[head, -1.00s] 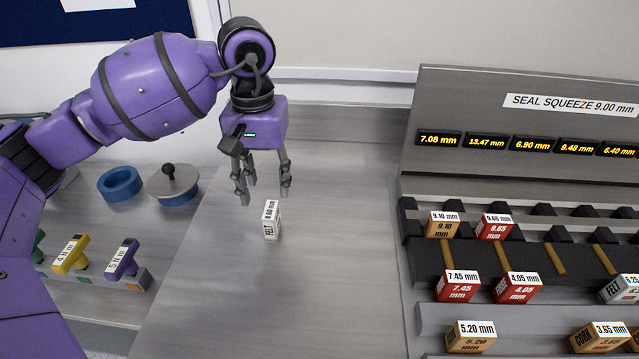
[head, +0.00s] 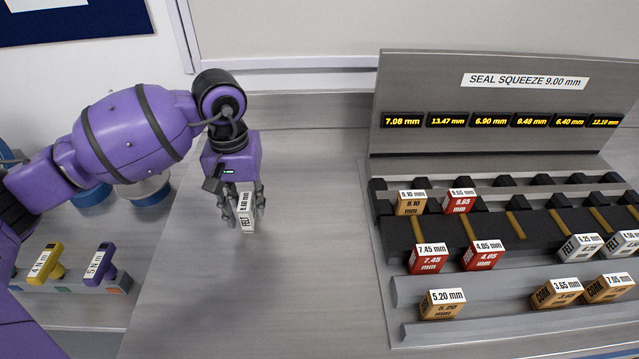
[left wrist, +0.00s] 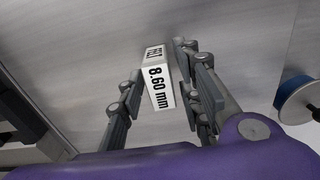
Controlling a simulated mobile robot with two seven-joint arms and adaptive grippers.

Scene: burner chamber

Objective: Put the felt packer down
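The felt packer (head: 246,212) is a small white block labelled FELT 8.60 mm. It stands upright on the bare bench top, left of the rack. My left gripper (head: 241,213) is lowered around it, with fingers on either side. In the left wrist view the packer (left wrist: 158,80) sits between the open fingers (left wrist: 160,85), with a narrow gap at the left finger. Contact on the other side is hard to tell. My right gripper is in neither view.
A stepped rack (head: 405,290) on the right holds several labelled blocks, below a display panel (head: 480,110) reading SEAL SQUEEZE 9.00 mm. Yellow (head: 46,262) and purple (head: 99,265) torque handles stand at the left. The bench between is clear.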

